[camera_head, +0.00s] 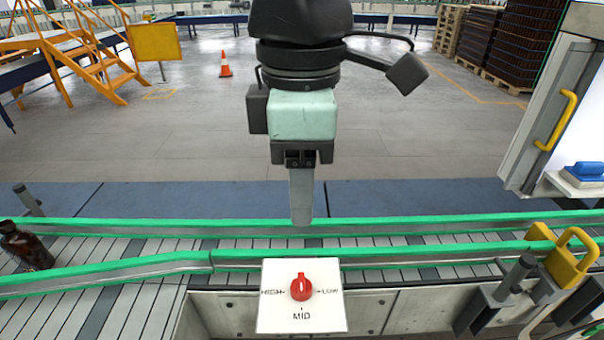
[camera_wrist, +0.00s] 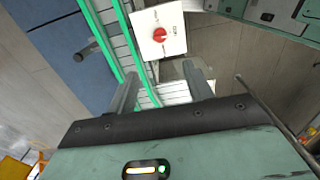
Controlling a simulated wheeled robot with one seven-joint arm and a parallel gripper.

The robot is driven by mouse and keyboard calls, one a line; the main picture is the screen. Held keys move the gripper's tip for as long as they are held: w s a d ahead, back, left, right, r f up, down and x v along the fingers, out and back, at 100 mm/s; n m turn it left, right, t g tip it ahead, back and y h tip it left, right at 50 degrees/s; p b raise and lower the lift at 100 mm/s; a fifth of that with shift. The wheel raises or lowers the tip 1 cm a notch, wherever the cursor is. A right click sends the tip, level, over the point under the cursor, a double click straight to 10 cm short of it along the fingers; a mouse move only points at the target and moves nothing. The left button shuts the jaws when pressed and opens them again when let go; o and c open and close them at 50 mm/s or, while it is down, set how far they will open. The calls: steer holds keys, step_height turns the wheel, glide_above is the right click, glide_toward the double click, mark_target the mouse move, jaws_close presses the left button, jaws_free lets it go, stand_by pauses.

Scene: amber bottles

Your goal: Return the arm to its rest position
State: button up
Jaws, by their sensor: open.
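My gripper (camera_head: 301,222) hangs in the middle of the head view with its fingers pointing down, over the conveyor and above a white panel. From this side the fingers overlap into one. In the wrist view, my gripper (camera_wrist: 162,80) shows two fingers apart with nothing between them. The white panel (camera_head: 272,320) carries a red knob (camera_head: 301,286) marked HIGH, MID and LOW. The knob also shows in the wrist view (camera_wrist: 160,34), beyond the fingertips and apart from them.
A conveyor with green-edged rails (camera_head: 110,268) runs across the front. A dark amber bottle (camera_head: 24,247) is on it at the far left. A yellow padlock-like part (camera_head: 568,262) and a grey cabinet (camera_head: 555,110) stand at right. Open floor lies behind, with an orange cone (camera_head: 225,66).

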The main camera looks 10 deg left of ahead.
steer(key=s+d+f+m+b, duration=0.2)
steer(key=s+d+f+m, duration=0.1)
steer(key=d+f+m, duration=0.3)
steer(key=s+d+f+m+b, duration=0.2)
steer(key=d+f+m, duration=0.5)
steer(key=d, duration=0.8)
step_height(320, 180, down, 4)
steer(key=shift+s+r+y, duration=0.15)
steer(key=shift+s+y, duration=0.15)
steer(key=shift+s, duration=0.15)
